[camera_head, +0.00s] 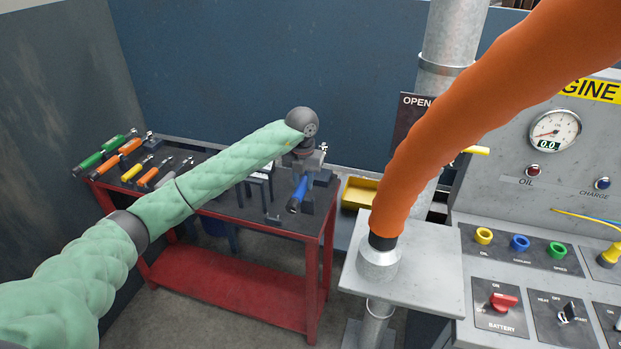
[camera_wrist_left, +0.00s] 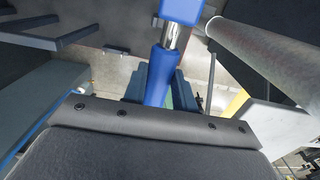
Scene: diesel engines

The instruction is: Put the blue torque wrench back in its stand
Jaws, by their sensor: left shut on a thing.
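The blue torque wrench shows as a blue handle (camera_head: 299,194) below my left gripper, over the right end of the table. Its blue handle and a bright metal section (camera_wrist_left: 174,38) also show in the left wrist view. My left gripper (camera_head: 309,165) is shut on the wrench, and its body hides part of it. Dark upright brackets (camera_head: 258,186) stand on the tabletop just left of the wrench and look like a stand. I cannot tell whether the wrench touches any of them.
The red table (camera_head: 230,289) has a dark top with green (camera_head: 100,151), orange and yellow handled tools at its left. A thick orange hose (camera_head: 440,130) and a metal pipe (camera_head: 447,45) rise right of the table. A yellow bin (camera_head: 358,193) sits behind. A control panel stands at right.

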